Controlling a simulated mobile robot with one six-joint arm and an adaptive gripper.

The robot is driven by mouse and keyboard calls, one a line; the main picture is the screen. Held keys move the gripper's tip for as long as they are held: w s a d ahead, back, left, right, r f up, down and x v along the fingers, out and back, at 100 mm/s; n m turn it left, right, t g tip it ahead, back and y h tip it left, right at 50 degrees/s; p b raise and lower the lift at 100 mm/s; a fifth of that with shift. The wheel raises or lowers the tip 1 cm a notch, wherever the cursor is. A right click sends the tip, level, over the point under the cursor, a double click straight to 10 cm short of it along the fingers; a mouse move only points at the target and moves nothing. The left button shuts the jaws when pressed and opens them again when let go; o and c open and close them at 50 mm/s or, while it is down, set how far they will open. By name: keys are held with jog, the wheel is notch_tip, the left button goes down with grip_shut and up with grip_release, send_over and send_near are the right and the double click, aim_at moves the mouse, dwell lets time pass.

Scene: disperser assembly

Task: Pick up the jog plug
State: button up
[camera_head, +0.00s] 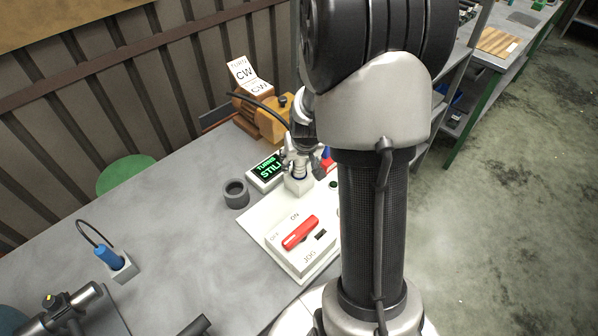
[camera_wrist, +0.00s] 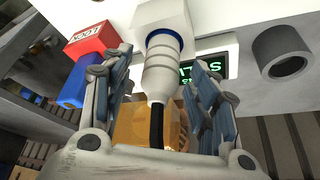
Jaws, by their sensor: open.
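A white plug with a blue ring (camera_wrist: 163,62) stands in a white socket block (camera_wrist: 160,16), with a black cable at its near end. No name shows on it, so I cannot tell from a label that it is the jog plug. My gripper (camera_wrist: 162,72) is open, with one finger on each side of this plug. I cannot tell whether the fingers touch it. In the head view my gripper (camera_head: 299,150) is over the block at the back of the white panel. A blue plug (camera_head: 108,257) with a black cable sits in another white block at the left.
The white control panel (camera_head: 257,226) has a red switch (camera_head: 300,232) and the word JOG. A lit green display (camera_head: 267,171), a dark grey ring (camera_head: 236,193) and an orange-brown motor (camera_head: 262,122) stand nearby. A red block (camera_wrist: 92,38) with a blue part is close to the left finger.

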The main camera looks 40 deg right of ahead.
jog(key=shift+w+f, duration=0.2)
jog(key=shift+f, duration=0.2)
grip_shut()
dwell(0.4)
jog(key=shift+r, duration=0.15)
